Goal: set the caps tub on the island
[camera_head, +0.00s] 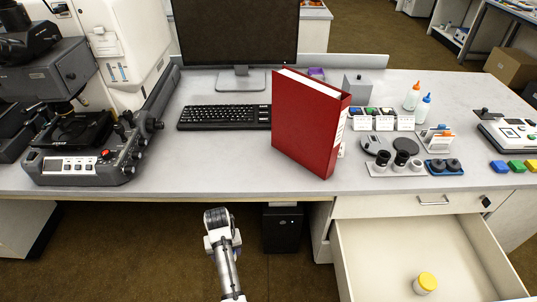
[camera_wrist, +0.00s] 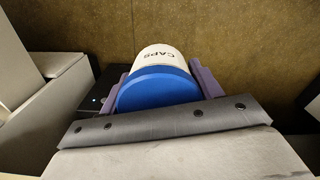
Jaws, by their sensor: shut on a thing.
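The caps tub (camera_wrist: 157,62) is white with a blue lid and the word CAPS on its side. In the wrist view it sits between the purple fingers of my gripper (camera_wrist: 160,82), which is shut on it. The tub is held above the brown floor. In the head view part of my arm shows below the front edge of the bench, but the tub and the fingers cannot be made out there. I cannot tell which surface is the island.
The bench (camera_head: 225,165) carries a microscope (camera_head: 75,140), a keyboard (camera_head: 224,117), a red binder (camera_head: 305,125) and small items at right. An open drawer (camera_head: 380,260) juts out, holding a yellow-lidded tub (camera_head: 426,283). A black computer box (camera_head: 283,228) stands under the bench.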

